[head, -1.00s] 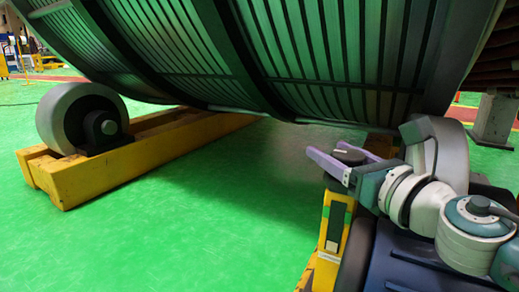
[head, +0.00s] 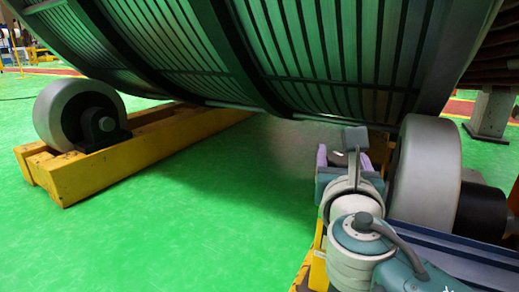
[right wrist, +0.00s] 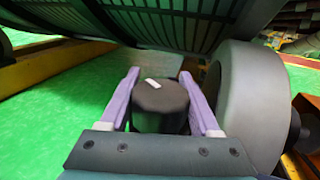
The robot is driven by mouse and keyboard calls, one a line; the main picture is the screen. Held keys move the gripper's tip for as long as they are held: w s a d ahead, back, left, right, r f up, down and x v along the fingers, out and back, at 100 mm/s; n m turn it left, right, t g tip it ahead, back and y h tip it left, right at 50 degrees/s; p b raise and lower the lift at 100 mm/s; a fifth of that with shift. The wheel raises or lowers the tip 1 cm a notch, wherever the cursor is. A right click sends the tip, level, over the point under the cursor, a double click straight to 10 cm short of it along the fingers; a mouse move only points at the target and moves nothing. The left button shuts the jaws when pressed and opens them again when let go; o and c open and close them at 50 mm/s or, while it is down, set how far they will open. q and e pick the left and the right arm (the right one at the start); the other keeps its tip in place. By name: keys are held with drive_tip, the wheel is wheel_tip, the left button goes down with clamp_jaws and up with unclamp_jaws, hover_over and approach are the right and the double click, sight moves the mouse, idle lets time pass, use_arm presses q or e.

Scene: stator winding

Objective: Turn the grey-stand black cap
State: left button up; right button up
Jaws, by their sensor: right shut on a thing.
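The black cap (right wrist: 160,108) is a dark round knob with a short white mark on top. In the right wrist view it sits between the two purple fingers of my right gripper (right wrist: 163,100), which is shut on it. In the head view my right gripper (head: 345,160) points away from me beside the roller at the right. There my own wrist parts hide the cap. The stand under the cap is hidden in both views now. My left gripper is not in view.
A large ribbed dark cylinder (head: 290,60) hangs over the scene. A grey roller (head: 425,165) stands close to the right of my gripper. Another roller (head: 55,112) rests on a yellow beam (head: 120,160) at the left. Green floor lies free between.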

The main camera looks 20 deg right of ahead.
drive_tip(key=shift+d+f+m+g+h+b, duration=0.1)
drive_tip(key=shift+m+g+h+b, duration=0.35)
drive_tip(key=shift+m+g+h, duration=0.55)
drive_tip(key=shift+s+d+f+m+g+h+b, duration=0.1)
drive_tip(key=shift+m+g+h+b, duration=0.3)
drive_tip(key=shift+m+g+h, duration=0.15)
drive_tip(key=shift+s+d+m+g+h+b, duration=0.1)
drive_tip(key=shift+m+g+h+b, duration=0.3)
drive_tip(key=shift+h, duration=0.25)
drive_tip(key=m+g+h+b, duration=0.1)
drive_tip(key=m+g+b, duration=0.1)
drive_tip(key=b, duration=0.1)
drive_tip(key=s+m+g+h+b, duration=0.1)
drive_tip(key=g+b, duration=0.2)
drive_tip(key=m+g+h+b, duration=0.1)
drive_tip(key=m+g+b, duration=0.1)
drive_tip(key=g, duration=0.1)
drive_tip(key=shift+s+d+m+h+b, duration=0.25)
drive_tip(key=shift+d+m+h+b, duration=0.05)
drive_tip(key=shift+d+m+b, duration=0.1)
drive_tip(key=shift+s+m+g+b, duration=0.15)
drive_tip(key=shift+m+g+b, duration=0.1)
drive_tip(key=shift+g+b, duration=0.4)
drive_tip(key=shift+r, duration=0.2)
drive_tip(key=o, duration=1.4)
